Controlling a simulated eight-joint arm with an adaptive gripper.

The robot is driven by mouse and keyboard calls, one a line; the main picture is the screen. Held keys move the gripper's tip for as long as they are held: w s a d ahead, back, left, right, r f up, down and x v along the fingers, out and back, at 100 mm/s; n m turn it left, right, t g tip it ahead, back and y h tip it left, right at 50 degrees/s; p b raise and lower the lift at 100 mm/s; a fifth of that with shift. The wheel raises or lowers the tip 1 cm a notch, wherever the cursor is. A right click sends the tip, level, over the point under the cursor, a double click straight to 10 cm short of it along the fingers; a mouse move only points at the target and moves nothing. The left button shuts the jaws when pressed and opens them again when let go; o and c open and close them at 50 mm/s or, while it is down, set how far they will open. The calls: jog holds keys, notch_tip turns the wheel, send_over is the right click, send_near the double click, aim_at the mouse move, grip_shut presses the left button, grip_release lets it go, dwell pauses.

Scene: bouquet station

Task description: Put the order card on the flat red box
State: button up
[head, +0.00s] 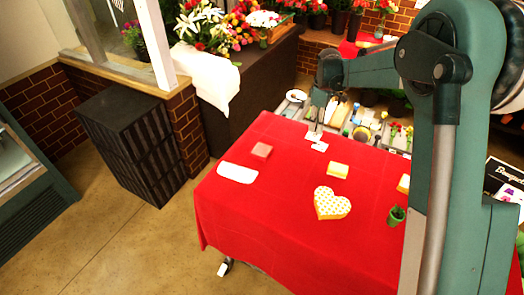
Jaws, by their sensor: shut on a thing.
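My gripper (317,127) points down over the back of the table, to the right of the red box. It is shut on a small white card (314,136), which seems to be the order card. A second small white piece (320,147) shows just below the held card. The view is too small to read either one or to tell the exact height of the held card.
A yellow box (337,170), a heart-shaped dotted box (331,203) and a green potted plant (396,215) stand to the right. Crowded trays (350,118) line the table's back. The cloth between card and red box looks clear.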

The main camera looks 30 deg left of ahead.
jog(key=r, duration=0.2)
send_over(264, 146)
jog(key=shift+d+f, duration=0.1)
jog(key=shift+f, duration=0.05)
jog(key=shift+f, duration=3.15)
jog(key=shift+f, duration=1.9)
jog(key=shift+f, duration=0.1)
